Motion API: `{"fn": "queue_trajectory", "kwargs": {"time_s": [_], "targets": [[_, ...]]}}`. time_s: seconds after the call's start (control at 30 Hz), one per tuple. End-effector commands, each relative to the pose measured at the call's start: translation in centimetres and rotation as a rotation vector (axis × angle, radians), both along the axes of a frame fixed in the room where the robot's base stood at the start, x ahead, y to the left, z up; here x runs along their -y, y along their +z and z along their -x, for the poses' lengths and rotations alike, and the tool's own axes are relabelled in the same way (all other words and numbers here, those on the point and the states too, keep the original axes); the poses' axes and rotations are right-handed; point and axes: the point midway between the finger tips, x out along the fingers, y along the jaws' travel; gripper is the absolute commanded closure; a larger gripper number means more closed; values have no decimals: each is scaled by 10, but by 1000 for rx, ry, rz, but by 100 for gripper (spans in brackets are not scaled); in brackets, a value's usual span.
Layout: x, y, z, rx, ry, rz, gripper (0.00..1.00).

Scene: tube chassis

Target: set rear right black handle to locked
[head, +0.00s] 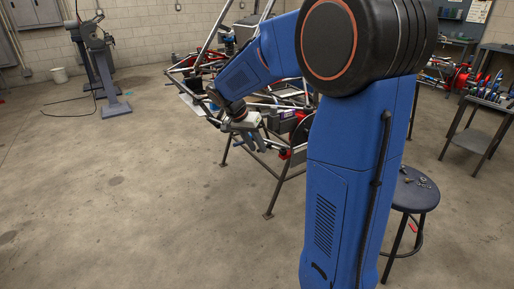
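The tube chassis (200,66) stands on legs at the middle of the head view, partly behind my blue arm. My gripper (262,146) is at the chassis's near side, small and low in detail. I cannot tell whether its fingers are open or shut, or whether they touch anything. Red and dark parts show on the chassis just right of my gripper. I cannot pick out the rear right black handle; it is too small or hidden behind my arm and gripper.
A round dark stool (416,193) with small metal parts on it stands at the right. A workbench (490,100) with tools is behind it.

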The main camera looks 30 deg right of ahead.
Motion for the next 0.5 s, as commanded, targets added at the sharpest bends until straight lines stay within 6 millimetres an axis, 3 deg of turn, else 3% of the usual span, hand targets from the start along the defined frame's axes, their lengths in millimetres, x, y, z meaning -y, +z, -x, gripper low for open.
{"fn": "queue_trajectory", "kwargs": {"time_s": [0.43,0.47,0.5], "targets": [[5,-10,0,1,1,0,71],[5,-10,0,1,1,0,74],[5,-10,0,1,1,0,83]]}}
